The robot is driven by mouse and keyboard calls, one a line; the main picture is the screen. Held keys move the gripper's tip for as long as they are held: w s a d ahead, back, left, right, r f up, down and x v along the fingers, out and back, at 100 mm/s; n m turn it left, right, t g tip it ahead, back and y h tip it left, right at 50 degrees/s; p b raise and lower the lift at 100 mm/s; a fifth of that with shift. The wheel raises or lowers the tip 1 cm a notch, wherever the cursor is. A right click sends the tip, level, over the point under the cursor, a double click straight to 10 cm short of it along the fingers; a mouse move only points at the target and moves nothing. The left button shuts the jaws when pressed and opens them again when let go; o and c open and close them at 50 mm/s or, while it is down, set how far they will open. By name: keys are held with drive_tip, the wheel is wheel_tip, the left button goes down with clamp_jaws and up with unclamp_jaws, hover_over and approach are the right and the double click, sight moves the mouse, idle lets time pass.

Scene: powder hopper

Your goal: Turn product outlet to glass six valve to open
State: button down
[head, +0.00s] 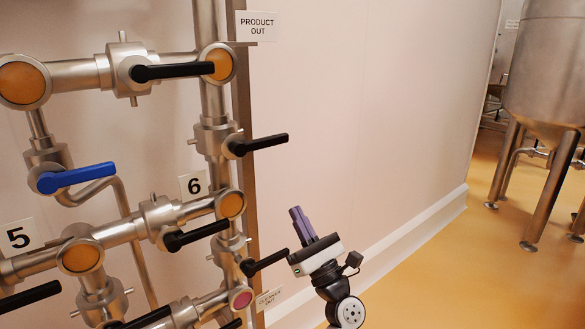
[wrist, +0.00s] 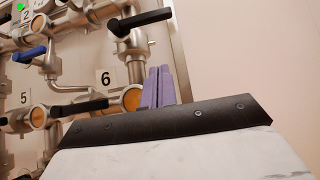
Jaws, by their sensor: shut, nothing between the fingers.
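The "6" label (head: 193,184) sits on the pipework, and also shows in the wrist view (wrist: 106,78). Above and right of it, a valve on the vertical pipe has a black handle (head: 262,143) pointing right and slightly up, across the pipe; this handle also shows in the wrist view (wrist: 146,20). An orange round glass (head: 230,205) is below that valve. The "PRODUCT OUT" sign (head: 257,26) is at the top. My gripper (head: 297,213) is shut and empty, its purple fingers pointing up, right of and below that handle, apart from it.
Another black handle (head: 196,235) lies on the horizontal pipe below the "6". A lower black handle (head: 265,262) reaches close to my gripper's left side in the picture. A blue handle (head: 76,177) is further left. The pale wall (head: 370,110) on the right is clear.

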sight(261, 143)
drive_tip(key=s+d+r+p+x, duration=0.1)
drive_tip(key=p+x, duration=0.5)
drive_tip(key=x, duration=0.6)
drive_tip(key=shift+s+r, duration=0.15)
drive_tip(key=shift+r, duration=0.7)
